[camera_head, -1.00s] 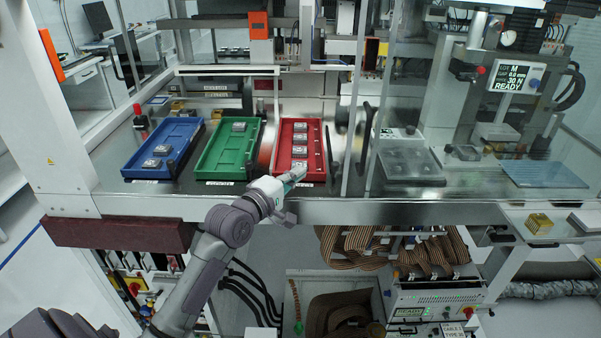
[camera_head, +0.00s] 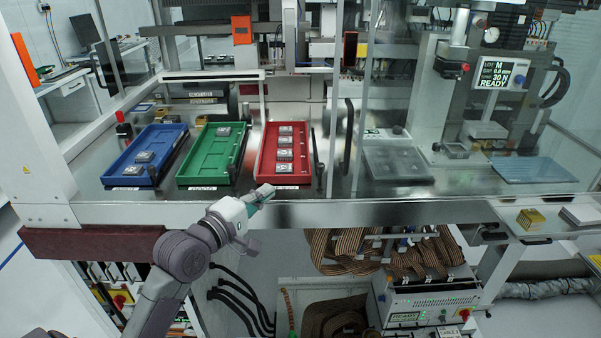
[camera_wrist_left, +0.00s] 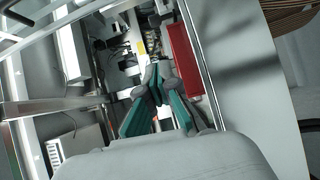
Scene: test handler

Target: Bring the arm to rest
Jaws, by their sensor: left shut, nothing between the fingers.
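My left gripper (camera_head: 264,192) is shut and empty, just in front of the red tray's near end, over the bench's front edge. In the left wrist view its green-sided fingers (camera_wrist_left: 157,78) are closed together, with the red tray (camera_wrist_left: 184,60) to their right. My left arm reaches up from the bottom left of the head view. The red tray (camera_head: 265,163) holds several small square parts in a column. My right gripper is not in view.
A green tray (camera_head: 205,160) with one part and a blue tray (camera_head: 125,162) with two parts stand to the left. A clear-lidded fixture (camera_head: 397,163) and a press with a READY display (camera_head: 502,73) are at the right, behind glass.

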